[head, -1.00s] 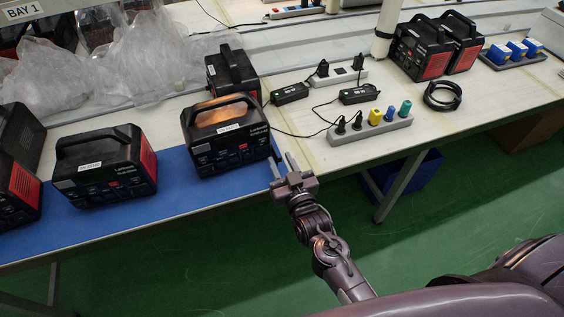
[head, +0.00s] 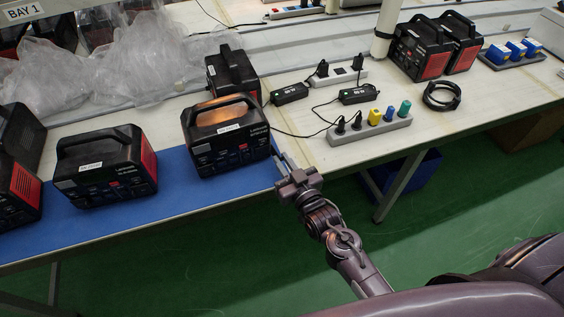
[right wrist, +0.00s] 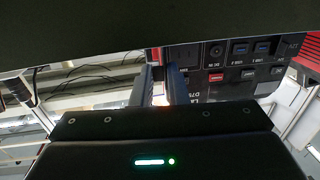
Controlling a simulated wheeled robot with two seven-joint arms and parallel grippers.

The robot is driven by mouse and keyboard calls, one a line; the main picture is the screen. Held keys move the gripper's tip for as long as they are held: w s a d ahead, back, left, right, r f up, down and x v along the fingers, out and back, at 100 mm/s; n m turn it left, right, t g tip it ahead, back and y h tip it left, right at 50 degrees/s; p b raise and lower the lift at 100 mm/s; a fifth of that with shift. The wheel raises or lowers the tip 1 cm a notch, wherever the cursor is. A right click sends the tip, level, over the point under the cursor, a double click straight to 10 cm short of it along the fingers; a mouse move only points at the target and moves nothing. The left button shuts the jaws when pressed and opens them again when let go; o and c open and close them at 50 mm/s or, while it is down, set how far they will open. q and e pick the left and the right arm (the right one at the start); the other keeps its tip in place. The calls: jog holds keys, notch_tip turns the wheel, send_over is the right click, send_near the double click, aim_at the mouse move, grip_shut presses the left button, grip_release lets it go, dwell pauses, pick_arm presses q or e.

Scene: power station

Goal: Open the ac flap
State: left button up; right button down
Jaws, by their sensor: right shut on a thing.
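The black power station (head: 228,140) with an orange-lit top under its handle stands on the blue mat (head: 250,180), its front towards me. My right gripper (head: 281,160) is at the lower right corner of its front. In the right wrist view the station's front panel (right wrist: 235,65), with its ports and switches, shows upside down behind the two fingers (right wrist: 160,85). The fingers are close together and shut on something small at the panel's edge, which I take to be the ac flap. The flap itself is mostly hidden by the fingers. My left gripper is not in view.
Another power station (head: 105,165) stands to the left on the mat, and one (head: 232,72) stands behind. A power strip (head: 370,129) with coloured plugs and chargers with cables lie to the right.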

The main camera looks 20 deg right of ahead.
jog(key=n+y, duration=0.1)
jog(key=d+n+g+y, duration=0.1)
jog(key=y, duration=0.1)
jog(key=shift+w+d+y, duration=0.3)
jog(key=shift+w, duration=0.05)
jog(key=shift+w+d+n+g+y+b, duration=0.2)
jog(key=shift+n+g+y+b, duration=0.1)
jog(key=shift+n+y, duration=0.25)
jog(key=shift+w+d+n+g+y+b, duration=0.15)
jog(key=shift+n+g+y, duration=0.15)
jog(key=shift+n+y, duration=0.2)
jog(key=n+g+y+b, duration=0.1)
jog(key=n+y+b, duration=0.1)
jog(key=shift+w+d+f+g+y, duration=0.1)
jog(key=shift+w+d+g+y, duration=0.25)
jog(key=shift+g, duration=0.05)
jog(key=shift+w+d+r+n+g+y+b, duration=0.1)
jog(key=shift+w+d+n+g+y+b, duration=0.1)
jog(key=shift+n+g+y+b, duration=0.35)
jog(key=shift+w+d+r+n+g+y+b, duration=0.1)
jog(key=shift+w+n+g+y+b, duration=0.05)
jog(key=shift+n+g+y+b, duration=0.35)
jog(key=shift+a, duration=0.1)
jog(key=c, duration=1.5)
grip_release()
jog(key=shift+s+f, duration=0.1)
